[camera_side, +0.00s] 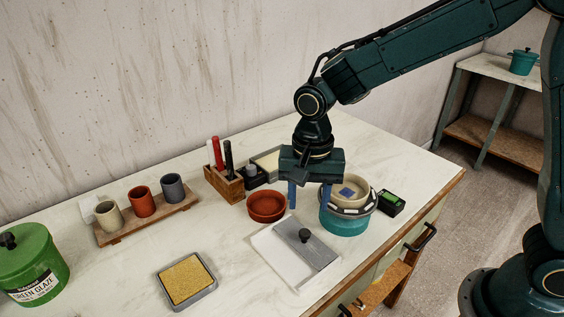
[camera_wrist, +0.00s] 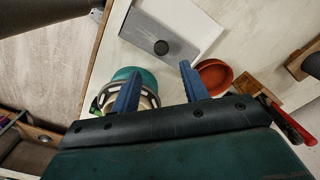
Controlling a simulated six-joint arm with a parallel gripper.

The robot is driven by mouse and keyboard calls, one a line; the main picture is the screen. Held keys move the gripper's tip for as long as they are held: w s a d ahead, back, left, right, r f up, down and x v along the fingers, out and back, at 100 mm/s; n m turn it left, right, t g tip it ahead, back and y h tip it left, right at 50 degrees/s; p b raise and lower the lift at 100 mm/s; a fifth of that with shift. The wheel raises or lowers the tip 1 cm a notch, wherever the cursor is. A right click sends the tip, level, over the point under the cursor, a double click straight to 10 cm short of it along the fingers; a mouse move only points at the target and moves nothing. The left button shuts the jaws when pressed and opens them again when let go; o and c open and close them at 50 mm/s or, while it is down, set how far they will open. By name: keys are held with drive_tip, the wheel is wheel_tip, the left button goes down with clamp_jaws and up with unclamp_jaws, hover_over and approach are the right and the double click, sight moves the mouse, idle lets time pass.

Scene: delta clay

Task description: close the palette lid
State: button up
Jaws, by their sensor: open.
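The palette (camera_side: 270,257) is a flat white slab on the bench. Its grey lid (camera_side: 318,254), with a round black knob (camera_side: 305,235), lies over the right part and leaves a white strip bare on the left. In the wrist view the grey lid (camera_wrist: 150,28) and its knob (camera_wrist: 161,47) show at the top, beyond my fingertips. My gripper (camera_side: 309,205) is open and empty, with two blue fingers pointing down. It hangs above the bench behind the palette, apart from the lid. The fingertips also show in the wrist view (camera_wrist: 160,70).
A terracotta bowl (camera_side: 266,205) stands left of my gripper. A teal-based wheel (camera_side: 344,222) carrying a pale bowl (camera_side: 347,190) stands close on the right. A tray with a yellow sponge (camera_side: 187,280) lies front left. Bare bench surrounds the palette's left side.

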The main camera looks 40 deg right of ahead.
drive_tip(key=shift+r, duration=2.95)
drive_tip(key=s+d+r+n+t, duration=0.2)
drive_tip(key=s+d+r+n, duration=0.1)
drive_tip(key=s+d, duration=0.4)
drive_tip(key=s+d+r+n+t, duration=0.3)
drive_tip(key=s+d+n, duration=0.3)
drive_tip(key=s, duration=0.6)
drive_tip(key=shift+d+r+t, duration=0.3)
drive_tip(key=shift+d+r, duration=0.4)
drive_tip(key=shift+d, duration=0.05)
